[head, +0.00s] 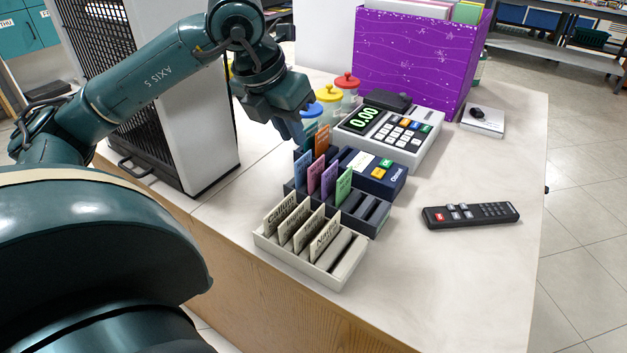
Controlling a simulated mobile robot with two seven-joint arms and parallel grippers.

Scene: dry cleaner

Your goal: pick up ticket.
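Cream cards (281,214) with printed words stand in a beige slotted tray (341,278) in front. I cannot tell which of these is the task's ticket. My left gripper (295,128) hangs above and behind the coloured tickets, apart from the front ones. Its fingers are seen edge-on, so their opening is unclear. My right gripper is out of view.
A calculator-like register (398,132) and a small dark-blue keypad device (378,175) stand behind the racks. Lidded jars (347,82) and a purple box (415,55) are farther back. A black remote (470,215) lies right, with bare counter around it. A white panelled unit (190,120) stands left.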

